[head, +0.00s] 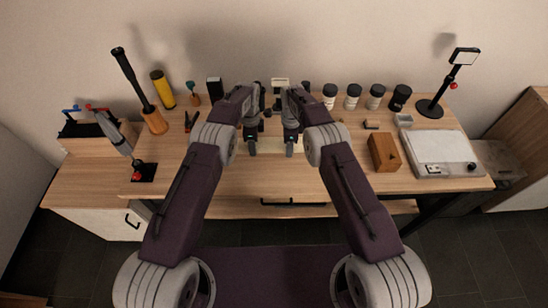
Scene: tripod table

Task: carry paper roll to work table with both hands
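The wooden work table (245,181) stretches across the view against the wall. I cannot pick out a paper roll for certain. A pale cream strip (271,144) shows between and behind my grippers; whether it is paper or part of the table top is unclear. My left gripper (251,148) and my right gripper (290,149) point away from me over the middle of the table, side by side with a gap between them. Their fingertips are small and dark, so I cannot see whether they are open or shut. My forearms hide part of the table behind them.
At left stand a tool box (90,137), a dark stick in a wooden base (153,120) and a yellow cylinder (162,90). At right are several jars (353,95), a wooden box (384,152), a white flat device (440,153) and a lamp (432,107). The front middle of the top is clear.

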